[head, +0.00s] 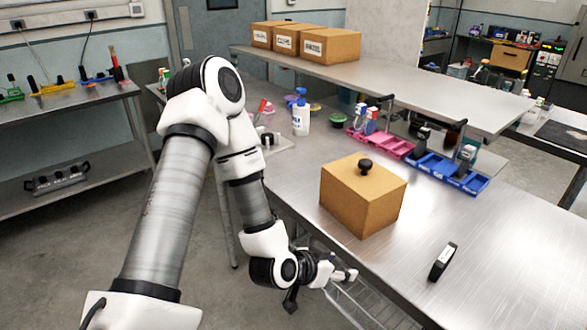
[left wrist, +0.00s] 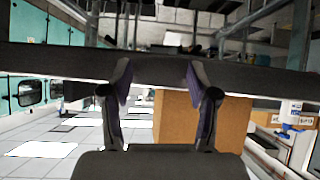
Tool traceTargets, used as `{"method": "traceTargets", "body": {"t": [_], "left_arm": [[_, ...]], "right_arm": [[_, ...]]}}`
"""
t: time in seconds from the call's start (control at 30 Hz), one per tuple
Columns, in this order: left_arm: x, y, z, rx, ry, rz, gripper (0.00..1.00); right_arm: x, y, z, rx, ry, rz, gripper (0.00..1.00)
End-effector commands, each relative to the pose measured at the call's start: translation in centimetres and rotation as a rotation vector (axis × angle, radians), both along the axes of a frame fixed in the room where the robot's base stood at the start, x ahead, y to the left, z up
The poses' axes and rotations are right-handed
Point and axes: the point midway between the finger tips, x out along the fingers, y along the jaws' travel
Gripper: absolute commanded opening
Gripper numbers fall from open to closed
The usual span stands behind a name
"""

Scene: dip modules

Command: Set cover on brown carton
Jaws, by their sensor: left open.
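The brown carton (head: 350,205) stands upright on the metal table. A flat tan cover (head: 385,178) with a round black knob lies on its top, and it looks level. My left gripper (head: 347,275) is low at the table's near edge, below and in front of the carton, apart from it. In the left wrist view the left gripper (left wrist: 157,85) has its two fingers spread with nothing held between them. A brown box face (left wrist: 180,122) shows behind the right finger there; I cannot tell which box it is. My right gripper is in neither view.
A small black device (head: 443,262) lies right of the carton. Pink bins (head: 380,143) and blue bins (head: 448,172) stand behind it, with a white bottle (head: 301,117) to the left. Several cartons (head: 330,46) sit on the raised shelf. The table's right front is clear.

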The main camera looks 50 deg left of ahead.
Motion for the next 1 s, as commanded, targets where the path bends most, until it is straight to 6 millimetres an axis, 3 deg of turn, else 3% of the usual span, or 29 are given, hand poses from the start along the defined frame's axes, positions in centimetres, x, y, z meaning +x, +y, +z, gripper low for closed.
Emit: {"method": "traceTargets", "body": {"t": [0.03,0.1,0.13,0.2,0.33,0.43,1.0], "left_arm": [[-2.7,-1.7,-4.8,0.007,0.176,-0.026,0.60],[-7.8,-3.6,-10.9,0.010,0.431,-0.022,0.60],[-10.1,-4.3,-13.0,0.015,0.530,-0.013,0.60],[-15.1,-5.4,-16.6,0.034,0.720,0.015,0.60],[-21.0,-6.4,-19.6,0.066,0.916,0.060,0.60],[-22.1,-6.5,-20.0,0.072,0.951,0.074,0.60],[-21.9,-6.5,-20.0,0.070,0.945,0.072,0.60]], "right_arm": [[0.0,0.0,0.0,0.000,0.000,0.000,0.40],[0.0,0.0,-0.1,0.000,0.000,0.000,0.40],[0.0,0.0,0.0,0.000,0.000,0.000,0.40],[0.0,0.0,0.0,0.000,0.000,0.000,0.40],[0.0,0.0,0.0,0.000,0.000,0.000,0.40],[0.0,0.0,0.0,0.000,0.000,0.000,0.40],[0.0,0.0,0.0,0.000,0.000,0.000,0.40]]}}
